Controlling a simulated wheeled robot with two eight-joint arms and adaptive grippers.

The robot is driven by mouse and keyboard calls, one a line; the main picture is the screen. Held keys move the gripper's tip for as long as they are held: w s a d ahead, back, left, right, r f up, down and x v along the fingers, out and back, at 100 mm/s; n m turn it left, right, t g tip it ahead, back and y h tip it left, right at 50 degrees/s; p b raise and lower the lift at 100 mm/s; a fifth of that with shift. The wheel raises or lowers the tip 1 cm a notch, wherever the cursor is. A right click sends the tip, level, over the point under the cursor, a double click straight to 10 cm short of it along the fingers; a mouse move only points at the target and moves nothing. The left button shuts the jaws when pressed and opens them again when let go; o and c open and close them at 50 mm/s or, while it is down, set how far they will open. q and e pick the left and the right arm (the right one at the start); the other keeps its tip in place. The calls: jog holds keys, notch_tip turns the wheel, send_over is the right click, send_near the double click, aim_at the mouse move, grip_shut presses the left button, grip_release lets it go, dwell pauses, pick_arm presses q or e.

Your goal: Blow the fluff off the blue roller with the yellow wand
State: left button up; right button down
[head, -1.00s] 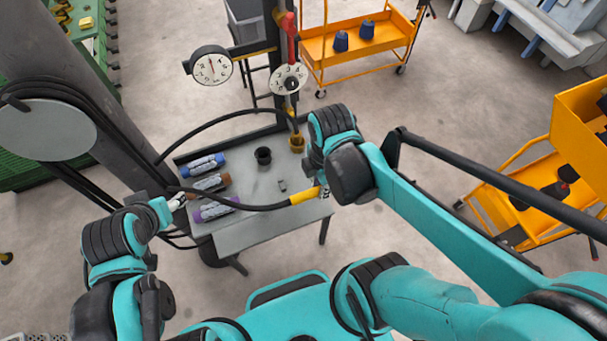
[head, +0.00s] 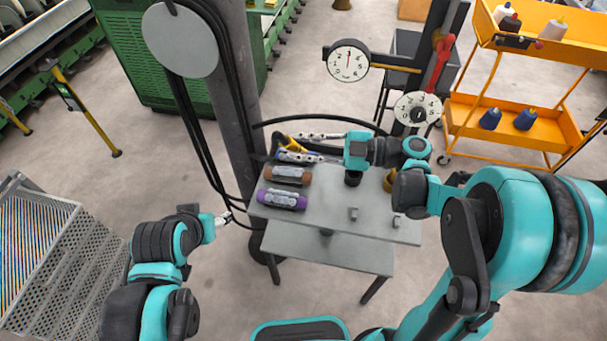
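The blue roller (head: 290,157) lies at the far left of the grey table, with pale fluff along it, and is partly covered. The yellow wand (head: 284,144) shows as a short yellow piece just beside or above its left end; dark hose is near it. My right gripper (head: 318,137) reaches in from the right over the blue roller, close to the wand. Its grip on the wand is too small and overlapped to make out. My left gripper (head: 222,218) hangs left of the table, away from the rollers; its finger gap is unclear.
A brown roller (head: 287,175) and a purple roller (head: 281,200), both with fluff, lie in front. A black cup (head: 353,178) and small grey pieces (head: 354,214) stand to the right. Two dials (head: 348,61) rise behind. A dark pillar (head: 239,100) stands at the table's left.

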aim_at(303, 149)
jog(key=shift+w+r, duration=0.15)
jog(key=w+f+b, duration=0.1)
jog(key=f+b, duration=0.1)
jog(key=w+f+b, duration=0.1)
jog(key=w+f, duration=0.1)
jog(key=f, duration=0.1)
jog(key=w+d+f+b, duration=0.1)
jog(key=w+f+b, duration=0.1)
jog(key=shift+w+d+f+b, duration=0.1)
jog(key=shift+w+f+b, duration=0.1)
jog(key=shift+f+b, duration=0.15)
jog(key=shift+w+r+p+x, duration=0.35)
jog(key=shift+p+x, duration=0.2)
jog(key=shift+x, duration=4.25)
jog(key=s+a+r+p, duration=0.1)
jog(key=s+r+p, duration=0.4)
jog(key=r, duration=0.3)
jog(key=shift+s+a, duration=0.15)
jog(key=shift+a, duration=0.15)
